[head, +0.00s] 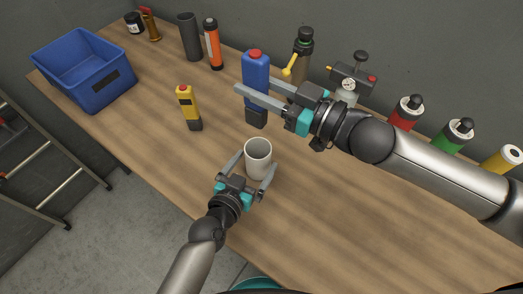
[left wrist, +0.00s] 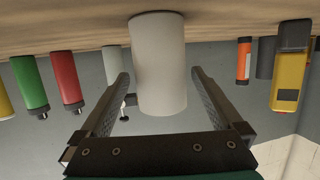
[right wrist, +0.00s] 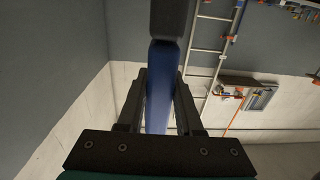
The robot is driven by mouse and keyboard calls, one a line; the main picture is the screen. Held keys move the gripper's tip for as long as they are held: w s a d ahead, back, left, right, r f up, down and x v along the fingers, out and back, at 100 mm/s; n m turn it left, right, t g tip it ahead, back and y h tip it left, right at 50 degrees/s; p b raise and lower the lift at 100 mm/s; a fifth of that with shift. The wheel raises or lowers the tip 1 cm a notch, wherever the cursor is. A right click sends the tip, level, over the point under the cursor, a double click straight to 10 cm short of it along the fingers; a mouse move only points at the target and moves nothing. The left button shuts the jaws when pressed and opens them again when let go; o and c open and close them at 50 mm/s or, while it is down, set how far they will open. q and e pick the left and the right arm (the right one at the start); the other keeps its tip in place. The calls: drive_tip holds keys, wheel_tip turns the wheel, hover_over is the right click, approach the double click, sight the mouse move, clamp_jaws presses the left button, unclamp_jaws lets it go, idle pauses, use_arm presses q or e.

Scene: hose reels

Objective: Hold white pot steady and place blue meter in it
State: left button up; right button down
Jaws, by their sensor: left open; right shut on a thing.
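The white pot (head: 258,161) stands upright on the wooden table. My left gripper (head: 257,160) is open, with one finger on each side of the pot. In the left wrist view the pot (left wrist: 158,65) sits between the fingers with a gap on both sides. The blue meter (head: 256,65), with a red top and a dark lower end, is upright behind the pot. My right gripper (head: 253,86) is shut on it. The right wrist view shows the meter (right wrist: 161,85) between the fingers. I cannot tell how far its lower end is above the table.
A yellow meter (head: 187,103) stands left of the pot. A blue crate (head: 84,72) is at the left end. An orange bottle (head: 213,45), a dark cylinder (head: 189,37) and several coloured rolls line the back. The table right of the pot is clear.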

sight(263, 151)
use_arm(q)
drive_tip(key=shift+x, duration=3)
drive_tip(key=shift+c, duration=0.4)
drive_tip(key=c, duration=1.2)
use_arm(e)
drive_tip(key=shift+m+t+h, duration=0.6)
drive_tip(key=shift+m+t, duration=0.1)
drive_tip(key=shift+t, duration=0.1)
wheel_tip(263, 151, down, 6)
drive_tip(key=shift+r, duration=0.1)
drive_tip(key=shift+f, duration=5.25)
